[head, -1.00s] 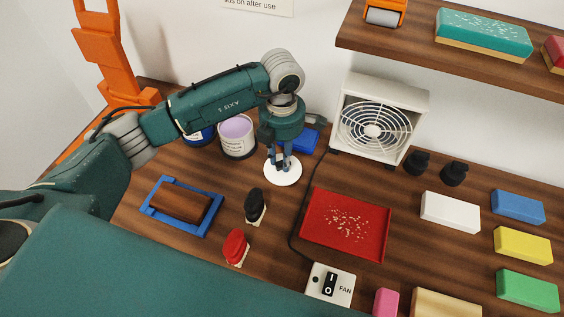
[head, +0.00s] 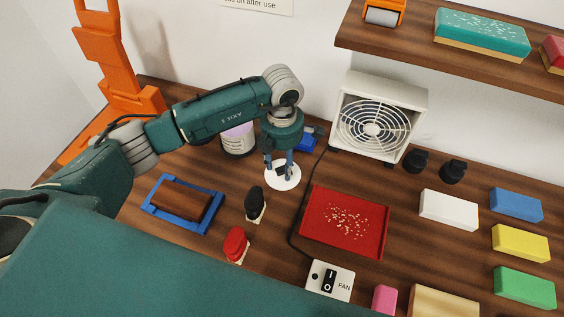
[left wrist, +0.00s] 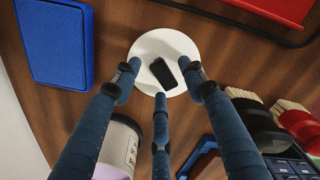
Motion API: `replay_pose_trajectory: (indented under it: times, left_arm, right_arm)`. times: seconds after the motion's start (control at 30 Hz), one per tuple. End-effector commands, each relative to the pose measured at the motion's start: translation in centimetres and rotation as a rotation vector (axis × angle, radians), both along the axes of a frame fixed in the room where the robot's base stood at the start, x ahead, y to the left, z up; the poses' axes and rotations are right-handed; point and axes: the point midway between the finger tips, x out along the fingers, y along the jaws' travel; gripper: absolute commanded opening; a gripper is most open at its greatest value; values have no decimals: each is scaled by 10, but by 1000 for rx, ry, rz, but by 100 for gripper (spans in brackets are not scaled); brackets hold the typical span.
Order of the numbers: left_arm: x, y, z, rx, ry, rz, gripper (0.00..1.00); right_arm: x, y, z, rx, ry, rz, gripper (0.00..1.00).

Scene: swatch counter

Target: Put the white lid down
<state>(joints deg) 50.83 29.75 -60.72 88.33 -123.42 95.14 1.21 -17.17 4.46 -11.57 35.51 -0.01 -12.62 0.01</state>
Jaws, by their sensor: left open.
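The white lid (head: 284,184) lies on the wooden counter, left of the red tray. It is a round disc with a black oblong piece on its middle, and it also shows in the left wrist view (left wrist: 150,50). My left gripper (head: 281,172) is directly above it, pointing down. In the left wrist view its three fingers (left wrist: 160,87) are spread around the black piece, with gaps between them and it. The lid looks flat on the counter. My right gripper is out of view.
A tin with lilac contents (head: 238,140) stands behind and left of the lid, and a blue block (head: 306,142) lies behind it. A black-topped stamp or brush (head: 255,204) is in front, the red tray (head: 345,250) to the right. A fan (head: 378,118) stands behind.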

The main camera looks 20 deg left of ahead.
Motion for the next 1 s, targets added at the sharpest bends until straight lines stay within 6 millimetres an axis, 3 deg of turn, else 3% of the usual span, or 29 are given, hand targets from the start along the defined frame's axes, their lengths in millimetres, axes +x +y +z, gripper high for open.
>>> replay_pose_trajectory:
  times: [0.07,0.17,0.63,0.8,1.0]
  left_arm:
    - [0,0,5,0,0,0,42]
    - [1,0,13,-1,-4,-1,42]
    - [2,0,106,0,-4,0,42]
    - [1,1,120,1,-1,1,42]
    - [0,0,123,1,1,0,42]
  right_arm:
    - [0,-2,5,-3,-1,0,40]
    - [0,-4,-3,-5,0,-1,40]
    - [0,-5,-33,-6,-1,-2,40]
    - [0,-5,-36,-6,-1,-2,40]
    - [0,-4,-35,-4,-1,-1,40]
